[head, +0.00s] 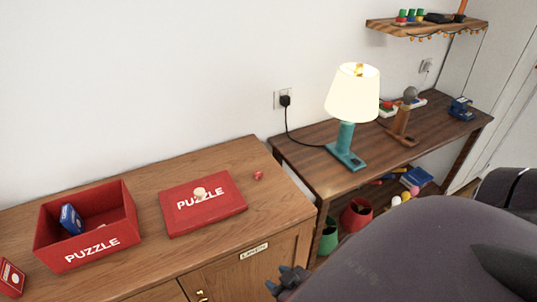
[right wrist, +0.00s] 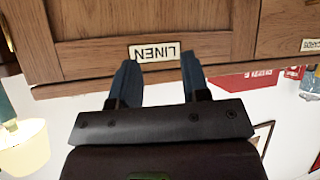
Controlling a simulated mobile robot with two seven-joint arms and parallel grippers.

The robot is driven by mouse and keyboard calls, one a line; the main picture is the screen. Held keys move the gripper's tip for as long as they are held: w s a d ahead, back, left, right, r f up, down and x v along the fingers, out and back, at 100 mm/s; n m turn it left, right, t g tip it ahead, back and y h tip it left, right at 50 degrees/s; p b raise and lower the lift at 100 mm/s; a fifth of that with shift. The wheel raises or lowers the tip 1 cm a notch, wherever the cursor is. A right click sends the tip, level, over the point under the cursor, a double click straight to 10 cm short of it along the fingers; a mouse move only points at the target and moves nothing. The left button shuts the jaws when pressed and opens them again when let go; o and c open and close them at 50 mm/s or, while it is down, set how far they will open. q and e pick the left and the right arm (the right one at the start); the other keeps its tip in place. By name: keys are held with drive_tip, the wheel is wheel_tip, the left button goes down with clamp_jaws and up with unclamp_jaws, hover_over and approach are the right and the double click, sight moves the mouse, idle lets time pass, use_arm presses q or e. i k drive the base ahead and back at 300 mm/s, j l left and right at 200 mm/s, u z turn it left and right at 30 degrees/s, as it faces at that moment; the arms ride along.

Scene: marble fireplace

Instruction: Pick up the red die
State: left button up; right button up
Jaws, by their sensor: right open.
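The small red die (head: 258,175) sits on top of the wooden cabinet (head: 125,184), near its right end and just right of the red puzzle lid (head: 202,216). My right gripper (head: 277,280) is in front of the cabinet, below the top's edge and apart from the die. In the right wrist view its two fingers (right wrist: 158,62) are spread with nothing between them, facing the cabinet front with the upside-down LINEN label (right wrist: 166,51). I cannot make out the die in that view. My left gripper is not in view.
A red puzzle box (head: 74,255) with a blue item inside stands left of the lid. A pale round piece (head: 200,192) lies on the lid. A desk (head: 308,160) with a lit lamp (head: 350,95) stands at the right. Bare wood surrounds the die.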

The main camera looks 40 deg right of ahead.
sight(257, 176)
drive_tip(key=l, duration=1.45)
